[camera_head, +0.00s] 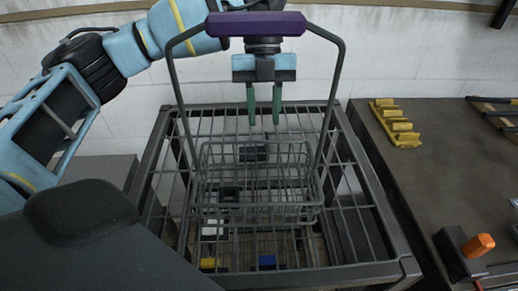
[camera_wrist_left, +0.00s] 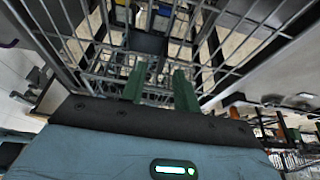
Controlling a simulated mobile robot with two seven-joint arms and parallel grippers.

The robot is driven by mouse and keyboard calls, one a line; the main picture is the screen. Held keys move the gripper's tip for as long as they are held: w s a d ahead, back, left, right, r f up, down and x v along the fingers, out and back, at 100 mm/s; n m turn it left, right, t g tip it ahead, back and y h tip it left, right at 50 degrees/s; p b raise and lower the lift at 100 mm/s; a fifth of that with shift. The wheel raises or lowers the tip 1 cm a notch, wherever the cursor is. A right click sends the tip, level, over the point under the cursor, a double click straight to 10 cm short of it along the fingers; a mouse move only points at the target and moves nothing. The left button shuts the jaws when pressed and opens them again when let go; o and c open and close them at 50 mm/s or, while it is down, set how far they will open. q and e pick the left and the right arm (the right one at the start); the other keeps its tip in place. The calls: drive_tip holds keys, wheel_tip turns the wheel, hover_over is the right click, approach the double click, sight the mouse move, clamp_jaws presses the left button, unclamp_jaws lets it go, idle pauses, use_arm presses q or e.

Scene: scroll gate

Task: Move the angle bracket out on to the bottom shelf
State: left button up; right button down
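A wire basket (camera_head: 222,168) with a tall frame and purple handle (camera_head: 256,24) stands on a wire-topped rack (camera_head: 345,240). A dark piece (camera_head: 253,152) sits at the basket's far side; it may be the angle bracket, but its shape is unclear. What seems the same dark piece shows beyond the fingertips in the left wrist view (camera_wrist_left: 147,42). My left gripper (camera_head: 264,122) points down behind the handle, its green fingers apart and empty above that piece. The fingers also show apart in the wrist view (camera_wrist_left: 160,75). My right gripper is out of view.
Another dark item (camera_head: 229,194), a white one (camera_head: 212,228), and yellow (camera_head: 208,264) and blue (camera_head: 268,262) pieces show low through the wires. A grey table (camera_head: 400,180) on the right holds a yellow stepped part (camera_head: 397,124) and an orange-topped item (camera_head: 478,245). The handle frame surrounds the gripper closely.

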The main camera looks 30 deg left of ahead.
sight(267, 138)
use_arm(q)
drive_tip(key=shift+d+x, duration=0.15)
drive_tip(key=shift+x, duration=1)
drive_tip(key=shift+d+x, duration=0.2)
drive_tip(key=shift+x, duration=0.9)
drive_tip(key=shift+s+d+f, duration=0.15)
drive_tip(key=shift+s+f, duration=0.15)
drive_tip(key=shift+f, duration=0.3)
clamp_jaws()
